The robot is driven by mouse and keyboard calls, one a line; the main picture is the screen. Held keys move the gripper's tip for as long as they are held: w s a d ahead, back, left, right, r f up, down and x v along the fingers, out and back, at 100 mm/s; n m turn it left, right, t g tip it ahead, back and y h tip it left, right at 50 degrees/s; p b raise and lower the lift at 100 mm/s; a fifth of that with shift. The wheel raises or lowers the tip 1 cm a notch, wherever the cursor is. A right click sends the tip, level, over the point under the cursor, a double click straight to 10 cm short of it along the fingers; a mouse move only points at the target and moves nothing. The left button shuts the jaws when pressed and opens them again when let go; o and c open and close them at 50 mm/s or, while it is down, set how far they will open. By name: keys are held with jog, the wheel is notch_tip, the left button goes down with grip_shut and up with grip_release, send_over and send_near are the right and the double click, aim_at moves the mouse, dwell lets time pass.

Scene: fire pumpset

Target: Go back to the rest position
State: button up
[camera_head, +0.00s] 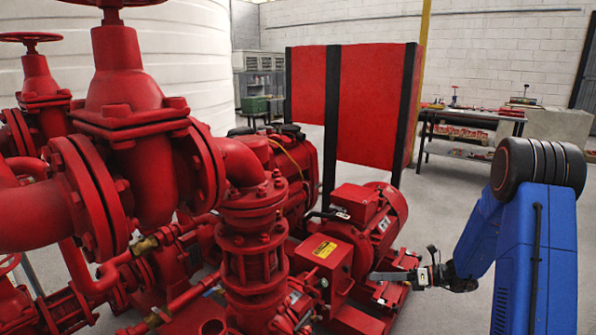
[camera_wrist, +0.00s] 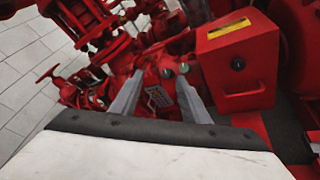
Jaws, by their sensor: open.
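My gripper (camera_head: 378,276) is at the right of the pumpset in the head view, in front of the red motor (camera_head: 386,222) and beside a red box with a yellow label (camera_head: 325,250). In the wrist view my gripper (camera_wrist: 160,90) shows two grey fingers spread apart with nothing held between them. A white label and small round fittings show between and beyond the fingers. I cannot tell from these views how close the fingertips are to the pump parts.
Red pipes and valves (camera_head: 125,110) fill the left side. A red panel with black posts (camera_head: 365,105) stands behind the motor. A workbench (camera_head: 470,115) with tools stands at the back right. The grey floor (camera_head: 440,215) between bench and pumpset is open.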

jog(key=s+a+r+n+g+h, duration=0.25)
jog(key=s+r+n, duration=0.4)
jog(key=s, duration=0.35)
jog(key=s+a+r+n+g+h, duration=0.2)
jog(key=s+a+r+n+h, duration=0.3)
jog(key=s+n, duration=0.4)
jog(key=s+d+r+n+t+h, duration=0.2)
jog(key=s+n, duration=0.4)
jog(key=s, duration=0.3)
jog(key=s+d+r+n+t+h, duration=0.3)
jog(key=s+d+r+n+h, duration=0.2)
jog(key=s, duration=0.5)
jog(key=shift+s+d+n, duration=0.25)
jog(key=shift+d+n, duration=0.8)
jog(key=shift+n, duration=0.1)
jog(key=shift+h, duration=0.25)
